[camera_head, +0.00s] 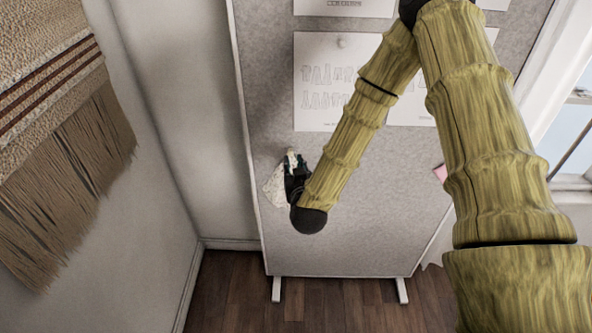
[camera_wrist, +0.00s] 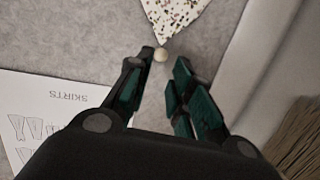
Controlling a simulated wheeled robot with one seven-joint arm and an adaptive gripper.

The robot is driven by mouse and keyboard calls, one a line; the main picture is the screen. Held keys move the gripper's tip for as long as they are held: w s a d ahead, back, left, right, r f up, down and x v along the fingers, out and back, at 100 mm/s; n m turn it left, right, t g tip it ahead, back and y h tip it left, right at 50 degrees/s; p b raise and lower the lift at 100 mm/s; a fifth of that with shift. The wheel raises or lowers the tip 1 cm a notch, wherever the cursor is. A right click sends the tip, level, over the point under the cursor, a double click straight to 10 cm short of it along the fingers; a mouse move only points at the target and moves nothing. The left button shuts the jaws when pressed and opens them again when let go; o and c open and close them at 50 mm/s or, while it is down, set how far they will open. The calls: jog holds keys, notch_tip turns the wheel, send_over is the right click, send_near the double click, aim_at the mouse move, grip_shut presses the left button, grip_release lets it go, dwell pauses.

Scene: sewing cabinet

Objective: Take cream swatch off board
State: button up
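The cream swatch (camera_wrist: 175,16) is pale with dark, speckled flecks. It hangs on the grey board (camera_wrist: 90,45), with a round, cream pin head (camera_wrist: 160,54) at its corner. It also shows in the head view (camera_head: 273,188) near the board's left edge, partly hidden by my gripper (camera_head: 291,160). In the wrist view my gripper (camera_wrist: 163,62) has its green-padded fingers apart. The pin head lies at the opening between the fingertips, near the left one. I cannot tell whether that finger touches it. Nothing is held.
Paper sheets with garment drawings (camera_head: 325,115) are pinned above on the board. A fringed woven hanging (camera_head: 60,170) is on the left wall. A window (camera_head: 575,125) is at right.

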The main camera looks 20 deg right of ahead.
aim_at(291, 155)
jog(key=shift+p+x, duration=0.85)
jog(key=shift+x, duration=2.5)
grip_shut()
jog(key=shift+s+a, duration=0.25)
jog(key=shift+s, duration=0.5)
jog(key=shift+s+a, duration=0.3)
jog(key=shift+s, duration=0.5)
jog(key=s+a, duration=0.3)
jog(key=s, duration=0.6)
jog(key=shift+b, duration=0.35)
jog(key=shift+s+a, duration=0.1)
jog(key=shift+a, duration=0.05)
